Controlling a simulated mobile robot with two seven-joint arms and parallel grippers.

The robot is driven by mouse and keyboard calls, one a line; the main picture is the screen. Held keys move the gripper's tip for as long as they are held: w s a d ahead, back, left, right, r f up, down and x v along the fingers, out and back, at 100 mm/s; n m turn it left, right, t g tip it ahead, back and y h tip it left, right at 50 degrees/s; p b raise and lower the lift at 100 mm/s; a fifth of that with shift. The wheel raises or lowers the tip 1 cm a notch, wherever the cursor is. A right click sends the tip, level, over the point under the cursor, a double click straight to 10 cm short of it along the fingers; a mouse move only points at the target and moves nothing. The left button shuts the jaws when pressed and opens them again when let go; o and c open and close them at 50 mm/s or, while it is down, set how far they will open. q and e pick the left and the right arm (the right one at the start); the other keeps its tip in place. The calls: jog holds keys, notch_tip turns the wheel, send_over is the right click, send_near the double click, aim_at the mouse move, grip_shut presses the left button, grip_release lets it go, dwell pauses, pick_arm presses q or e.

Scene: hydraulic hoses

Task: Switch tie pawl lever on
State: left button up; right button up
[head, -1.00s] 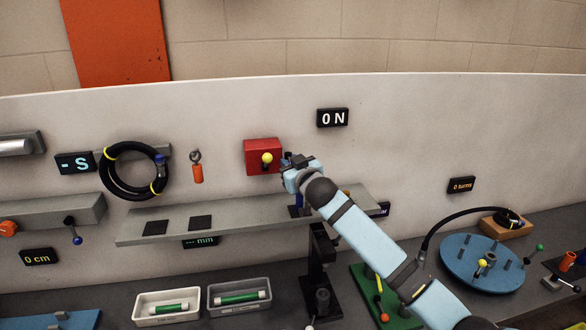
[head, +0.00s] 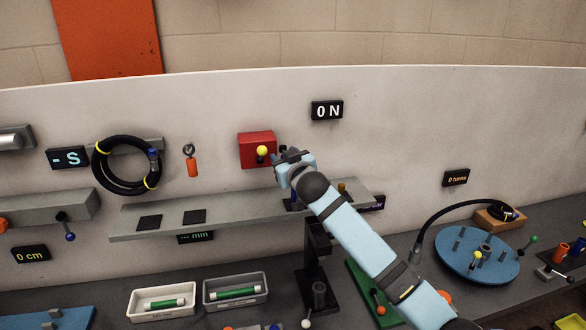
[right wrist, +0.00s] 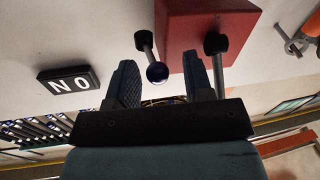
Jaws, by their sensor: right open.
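In the right wrist view, the red box (right wrist: 205,22) shows a dark hub and a rod (right wrist: 218,72) whose end is hidden by my gripper. Beside the box, a short lever with a dark blue ball (right wrist: 157,73) stands out from the wall. My right gripper (right wrist: 158,62) is open, and this ball appears between its fingers; contact cannot be told. In the head view, my right gripper (head: 283,158) hides most of this lever. No label identifies the tie pawl lever. My left gripper is out of view.
A black sign (head: 327,110) reads ON. A grey shelf (head: 240,215) runs below the gripper. A coiled black hose (head: 98,170) and an orange-handled item (head: 191,168) hang to the left. A blue disc (head: 455,262) stands on the bench at the right.

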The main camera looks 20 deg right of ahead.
jog(key=s+d+b, duration=0.1)
jog(key=s+b, duration=0.1)
jog(key=s, duration=1.1)
jog(key=shift+b, duration=0.4)
